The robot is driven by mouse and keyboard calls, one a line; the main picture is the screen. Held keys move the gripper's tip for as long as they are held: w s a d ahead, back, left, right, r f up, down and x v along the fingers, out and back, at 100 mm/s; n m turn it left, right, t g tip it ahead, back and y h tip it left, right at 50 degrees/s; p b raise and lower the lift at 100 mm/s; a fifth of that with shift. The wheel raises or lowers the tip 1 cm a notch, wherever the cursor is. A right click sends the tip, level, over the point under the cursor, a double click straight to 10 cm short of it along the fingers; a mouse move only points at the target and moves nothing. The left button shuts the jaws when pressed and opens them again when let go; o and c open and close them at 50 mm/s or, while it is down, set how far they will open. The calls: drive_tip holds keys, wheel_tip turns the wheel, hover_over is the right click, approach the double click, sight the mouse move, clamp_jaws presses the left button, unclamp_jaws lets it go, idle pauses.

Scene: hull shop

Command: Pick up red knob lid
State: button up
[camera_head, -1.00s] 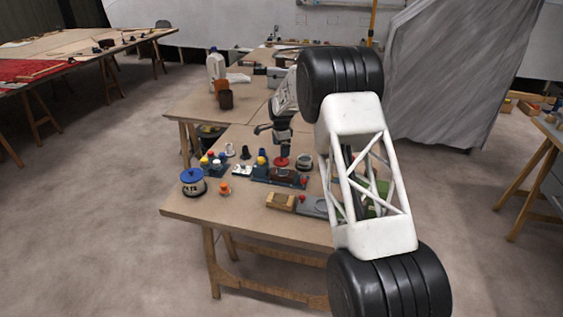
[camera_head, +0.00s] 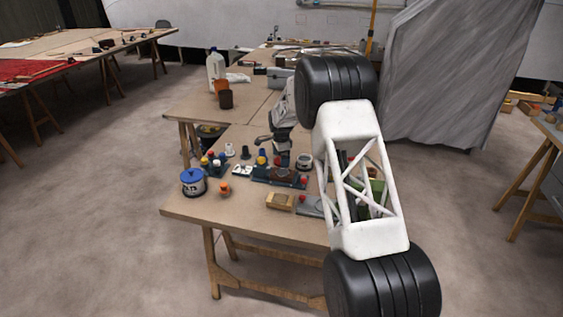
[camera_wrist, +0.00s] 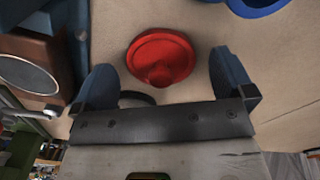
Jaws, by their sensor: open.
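The red knob lid (camera_wrist: 160,56) is a round red disc with a central knob, seen from above in the wrist view over a tan surface. My gripper (camera_wrist: 164,74) is open, with its two dark blue fingers to either side of the lid and a visible gap on each side. I cannot tell the exact height of the fingers above the lid.
In the wrist view a blue round rim (camera_wrist: 258,8) is at upper right and a brown block (camera_wrist: 38,45) at left. The bench's front left is clear.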

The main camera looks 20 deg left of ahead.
drive_tip(key=shift+f, duration=0.3)
idle(0.4)
drive_tip(key=c, duration=0.9)
